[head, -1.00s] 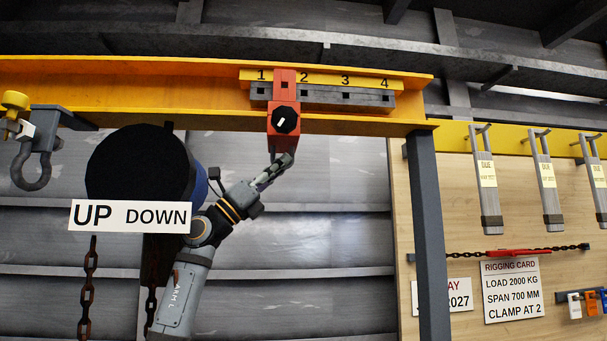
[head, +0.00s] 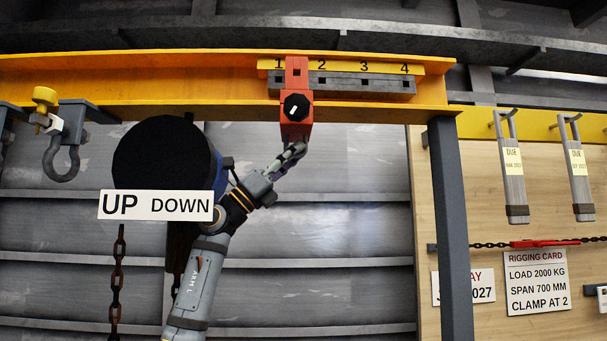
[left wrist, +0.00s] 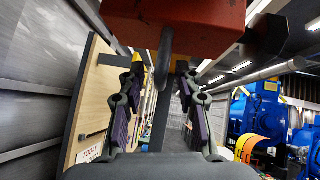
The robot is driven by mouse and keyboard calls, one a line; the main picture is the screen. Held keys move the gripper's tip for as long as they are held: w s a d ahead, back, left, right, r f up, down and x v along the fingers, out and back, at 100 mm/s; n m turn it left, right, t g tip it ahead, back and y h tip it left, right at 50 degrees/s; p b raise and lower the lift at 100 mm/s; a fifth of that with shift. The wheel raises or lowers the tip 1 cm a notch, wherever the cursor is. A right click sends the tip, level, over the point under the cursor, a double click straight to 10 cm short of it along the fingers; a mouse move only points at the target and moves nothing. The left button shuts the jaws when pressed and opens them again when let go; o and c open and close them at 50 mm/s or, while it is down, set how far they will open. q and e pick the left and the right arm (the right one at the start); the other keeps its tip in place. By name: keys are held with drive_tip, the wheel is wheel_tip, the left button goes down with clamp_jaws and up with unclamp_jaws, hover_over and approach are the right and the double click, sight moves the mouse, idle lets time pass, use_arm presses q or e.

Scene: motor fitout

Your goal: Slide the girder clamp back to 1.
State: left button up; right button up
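The red girder clamp (head: 296,112) with a black knob sits on the yellow girder (head: 180,75). Its upper part lies between the marks 1 and 2 on the yellow number strip (head: 343,66), a little nearer 1. My left gripper (head: 293,151) is just under the clamp. In the left wrist view the clamp's red underside (left wrist: 185,22) fills the top, and a dark, thin loop or handle (left wrist: 164,60) hangs from it. The gripper's fingers (left wrist: 160,80) stand apart on either side of this loop, with gaps visible. My right gripper is not in view.
A grey shackle (head: 62,158) hangs at the girder's left. A dark round drum (head: 160,153) with an UP DOWN sign (head: 156,206) stands beside my left arm. A grey post (head: 449,220) stands right. The rigging card (head: 537,282) reads CLAMP AT 2.

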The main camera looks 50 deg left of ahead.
use_arm(q)
drive_tip(key=shift+d, duration=0.1)
drive_tip(key=w+d+p, duration=0.4)
drive_tip(key=w+d, duration=0.6)
drive_tip(key=w, duration=0.2)
drive_tip(key=w+f+b+v, duration=0.1)
drive_tip(key=b+v, duration=0.7)
drive_tip(key=v, duration=0.3)
drive_tip(key=w+a+f+n+t+y+p, duration=0.1)
drive_tip(key=w+a+f+n+y, duration=0.2)
drive_tip(key=w+f+n+y, duration=0.3)
drive_tip(key=w+f+n, duration=0.4)
drive_tip(key=w+f, duration=0.3)
drive_tip(key=f, duration=0.2)
drive_tip(key=shift+w+n+p, duration=0.2)
drive_tip(key=shift+n+p, duration=0.1)
drive_tip(key=shift+n, duration=0.1)
drive_tip(key=shift+a, duration=0.1)
